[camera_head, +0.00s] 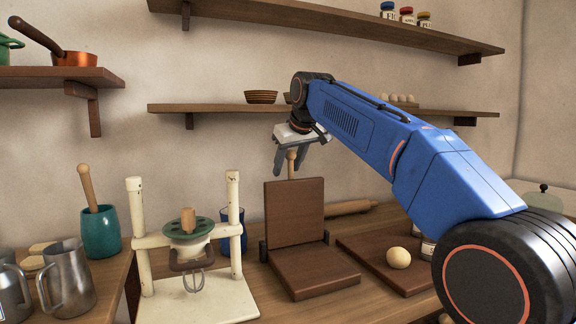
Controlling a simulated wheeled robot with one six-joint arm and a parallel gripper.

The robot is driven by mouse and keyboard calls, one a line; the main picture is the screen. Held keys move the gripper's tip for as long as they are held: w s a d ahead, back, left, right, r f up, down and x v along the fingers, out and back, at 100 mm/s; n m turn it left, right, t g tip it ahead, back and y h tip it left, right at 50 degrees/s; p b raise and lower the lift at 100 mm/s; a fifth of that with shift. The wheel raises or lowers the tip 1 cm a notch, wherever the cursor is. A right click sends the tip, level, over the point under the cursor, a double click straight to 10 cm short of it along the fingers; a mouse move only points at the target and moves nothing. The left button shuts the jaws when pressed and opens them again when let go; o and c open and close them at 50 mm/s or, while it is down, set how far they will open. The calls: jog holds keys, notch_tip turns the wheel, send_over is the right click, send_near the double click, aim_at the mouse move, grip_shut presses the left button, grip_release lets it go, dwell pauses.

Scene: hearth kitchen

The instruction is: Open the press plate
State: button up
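The wooden press stands on the counter in the middle of the head view. Its dark brown press plate (295,210) stands about upright at the back, raised from the base board (316,270), which lies flat in front. A light wooden handle (291,163) rises from the top edge of the plate. My gripper (290,170) points down over this handle. Its two grey fingers are apart, one on each side of the handle, with gaps showing between. I cannot tell if either finger touches it.
A cream stand with a green disc (189,229) is close on the left. A dark board (390,262) with a dough ball (398,258) lies on the right, a rolling pin (350,208) behind. A shelf (225,107) with bowls and eggs runs along the wall behind my arm.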

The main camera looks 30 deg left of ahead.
jog(key=v, duration=1.7)
jog(key=shift+d+r, duration=0.15)
jog(key=shift+d, duration=0.05)
jog(key=shift+s, duration=0.1)
jog(key=w+d+f+m+h, duration=0.1)
jog(key=w+d+f+m, duration=0.15)
jog(key=d, duration=1.45)
jog(key=s+d+f+m+h, duration=0.15)
jog(key=d+f, duration=0.25)
jog(key=d, duration=0.6)
jog(key=s+d+f+m+h, duration=0.15)
jog(key=d+f, duration=0.35)
jog(key=d, duration=0.5)
jog(key=s+d+f+m, duration=0.4)
jog(key=s+d+f, duration=0.9)
jog(key=d+f, duration=0.25)
jog(key=s+d+f+m, duration=0.1)
jog(key=s+d+f, duration=0.3)
jog(key=s+f, duration=0.3)
jog(key=s+d+f+m+h, duration=0.1)
jog(key=s+d+f, duration=0.2)
jog(key=s+f, duration=0.5)
notch_tip(320, 180, down, 6)
jog(key=shift+d+m+h, duration=0.3)
jog(key=shift+d+m, duration=0.05)
jog(key=shift+d, duration=0.05)
